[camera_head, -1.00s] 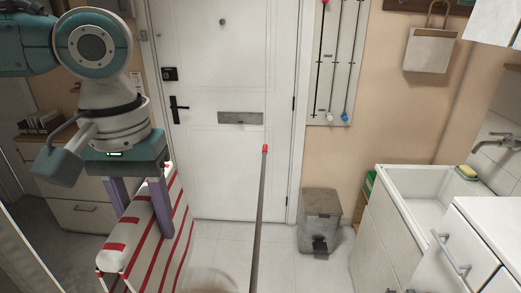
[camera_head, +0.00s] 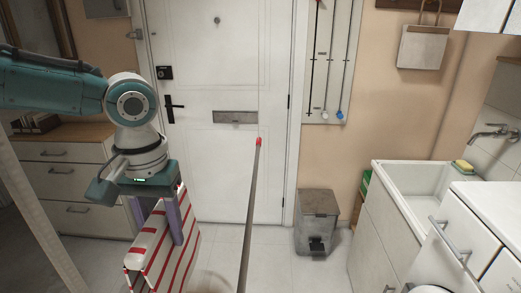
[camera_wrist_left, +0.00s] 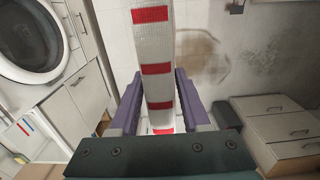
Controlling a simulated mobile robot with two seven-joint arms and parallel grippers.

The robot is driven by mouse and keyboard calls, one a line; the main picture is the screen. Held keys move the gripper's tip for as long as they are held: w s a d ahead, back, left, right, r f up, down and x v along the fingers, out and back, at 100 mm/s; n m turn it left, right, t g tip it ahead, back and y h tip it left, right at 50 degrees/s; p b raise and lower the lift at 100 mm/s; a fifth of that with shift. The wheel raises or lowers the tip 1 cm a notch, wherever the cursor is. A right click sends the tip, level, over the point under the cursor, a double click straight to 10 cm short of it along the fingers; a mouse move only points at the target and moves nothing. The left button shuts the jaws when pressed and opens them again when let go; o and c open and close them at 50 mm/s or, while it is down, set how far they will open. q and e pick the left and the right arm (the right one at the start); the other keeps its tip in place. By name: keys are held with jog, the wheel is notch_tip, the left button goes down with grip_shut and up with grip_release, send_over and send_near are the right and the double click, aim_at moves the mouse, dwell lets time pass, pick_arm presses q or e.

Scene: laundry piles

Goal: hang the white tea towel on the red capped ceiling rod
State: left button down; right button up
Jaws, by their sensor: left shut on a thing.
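The white tea towel with red stripes (camera_head: 165,250) hangs from my left gripper (camera_head: 158,226), which is shut on it. In the left wrist view the towel (camera_wrist_left: 156,52) runs as a narrow folded band between the purple fingers of the gripper (camera_wrist_left: 160,108). The grey rod with a red cap (camera_head: 250,195) stands out in mid-air right of the towel. Its red end points toward the door and its near end runs out of the bottom of the head view. A gap shows between towel and rod. My right gripper is not in view.
A white door (camera_head: 225,75) is behind. A grey pedal bin (camera_head: 317,218) stands right of it. A sink (camera_head: 415,180) and white cabinets line the right side. A chest of drawers (camera_head: 75,185) is at the left. The floor before the door looks clear.

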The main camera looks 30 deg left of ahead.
pick_arm(q)
jog(key=w+d+b, duration=0.1)
jog(key=w+d, duration=0.1)
jog(key=d, duration=0.1)
jog(key=b, duration=0.7)
send_over(241, 286)
jog(key=shift+f+b, duration=1.05)
jog(key=shift+f, duration=1.9)
jog(key=shift+f+b, duration=2.3)
jog(key=shift+f, duration=1.8)
jog(key=shift+c, duration=1.4)
grip_release()
